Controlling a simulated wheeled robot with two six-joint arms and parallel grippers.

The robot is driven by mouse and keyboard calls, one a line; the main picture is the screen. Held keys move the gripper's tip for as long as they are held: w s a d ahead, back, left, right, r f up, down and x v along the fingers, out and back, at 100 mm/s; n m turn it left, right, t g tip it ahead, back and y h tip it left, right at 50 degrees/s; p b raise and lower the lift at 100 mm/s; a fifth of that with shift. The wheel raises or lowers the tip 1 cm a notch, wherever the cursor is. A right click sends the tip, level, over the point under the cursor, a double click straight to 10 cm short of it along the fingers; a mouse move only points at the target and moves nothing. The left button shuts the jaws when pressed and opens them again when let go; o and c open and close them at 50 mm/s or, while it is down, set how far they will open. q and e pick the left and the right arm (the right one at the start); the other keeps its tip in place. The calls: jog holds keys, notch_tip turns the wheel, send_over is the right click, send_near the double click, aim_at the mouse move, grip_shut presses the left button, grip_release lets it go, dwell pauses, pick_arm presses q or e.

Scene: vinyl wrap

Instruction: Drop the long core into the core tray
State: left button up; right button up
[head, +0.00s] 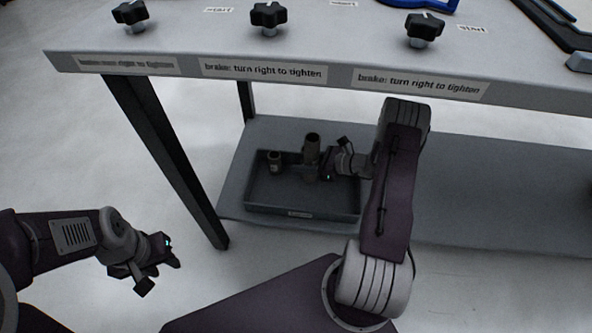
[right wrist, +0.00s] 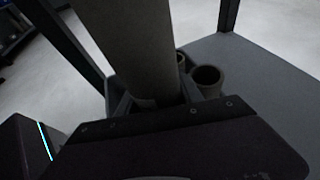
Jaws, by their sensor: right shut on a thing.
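The long core (head: 312,147) is a grey-brown tube, held roughly upright over the core tray. It also shows large and close in the right wrist view (right wrist: 130,45). My right gripper (head: 322,171) is shut on it, reaching under the table top. The core tray (head: 252,192) is a dark, shallow, open box on the lower shelf. I cannot tell whether the long core's lower end touches the tray floor. My left gripper (head: 155,272) is empty, low at the left, away from the tray; its fingers look apart.
A short core (head: 274,161) stands in the tray's back left, also seen in the right wrist view (right wrist: 208,80). The table top (head: 190,42) with black brake knobs (head: 268,17) overhangs the shelf (head: 470,190). A table leg (head: 170,155) stands left of the tray.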

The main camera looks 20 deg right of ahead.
notch_tip(320, 180, down, 6)
jog(key=b, duration=0.6)
jog(key=o, duration=1.5)
jog(key=p+v, duration=0.6)
jog(key=v, duration=0.3)
